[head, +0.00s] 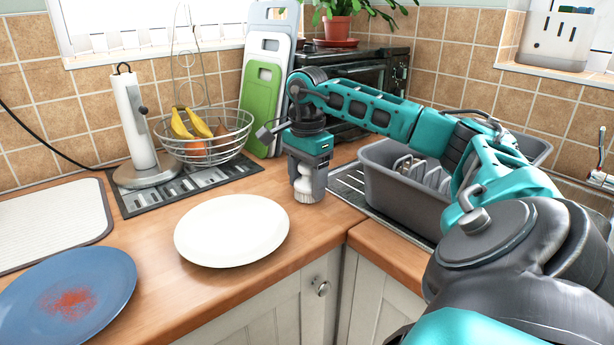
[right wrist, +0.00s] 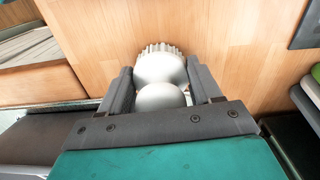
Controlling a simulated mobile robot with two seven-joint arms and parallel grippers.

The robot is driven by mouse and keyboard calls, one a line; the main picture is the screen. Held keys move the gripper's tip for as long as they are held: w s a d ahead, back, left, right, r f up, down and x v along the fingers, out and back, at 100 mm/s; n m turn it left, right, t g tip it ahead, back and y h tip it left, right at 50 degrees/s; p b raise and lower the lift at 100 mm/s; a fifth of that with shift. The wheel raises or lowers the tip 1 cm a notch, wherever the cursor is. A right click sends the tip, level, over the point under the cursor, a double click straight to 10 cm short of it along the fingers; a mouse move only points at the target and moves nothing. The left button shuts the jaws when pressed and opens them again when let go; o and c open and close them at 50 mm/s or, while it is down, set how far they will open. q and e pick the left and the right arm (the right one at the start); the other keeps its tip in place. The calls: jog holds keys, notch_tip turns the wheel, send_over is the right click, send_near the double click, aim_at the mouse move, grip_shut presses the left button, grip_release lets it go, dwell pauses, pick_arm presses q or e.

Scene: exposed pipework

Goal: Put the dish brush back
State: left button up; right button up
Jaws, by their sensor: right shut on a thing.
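The dish brush (head: 308,194) has a white round head with pale bristles pointing down. It is just over or on the wooden counter, right of the white plate; I cannot tell whether it touches. My right gripper (head: 307,178) points down from above and is shut on the brush. In the right wrist view the brush's white knob and head (right wrist: 160,84) sit between the two fingers of the gripper (right wrist: 162,92), with the bristles beyond. My left gripper is not in view.
A clean white plate (head: 232,231) and a blue plate with a red stain (head: 70,295) lie on the counter. A grey dish rack tub (head: 400,194) stands right. A fruit basket (head: 205,145) and paper towel holder (head: 134,125) stand behind. A light caddy (head: 552,42) sits on the upper-right ledge.

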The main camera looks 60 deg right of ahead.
jog(key=shift+f, duration=0.15)
jog(key=shift+f, duration=0.15)
jog(key=o, duration=0.9)
jog(key=shift+o, duration=0.2)
notch_tip(320, 180, up, 12)
jog(key=p, duration=0.4)
jog(key=shift+f, duration=0.15)
jog(key=shift+r, duration=0.4)
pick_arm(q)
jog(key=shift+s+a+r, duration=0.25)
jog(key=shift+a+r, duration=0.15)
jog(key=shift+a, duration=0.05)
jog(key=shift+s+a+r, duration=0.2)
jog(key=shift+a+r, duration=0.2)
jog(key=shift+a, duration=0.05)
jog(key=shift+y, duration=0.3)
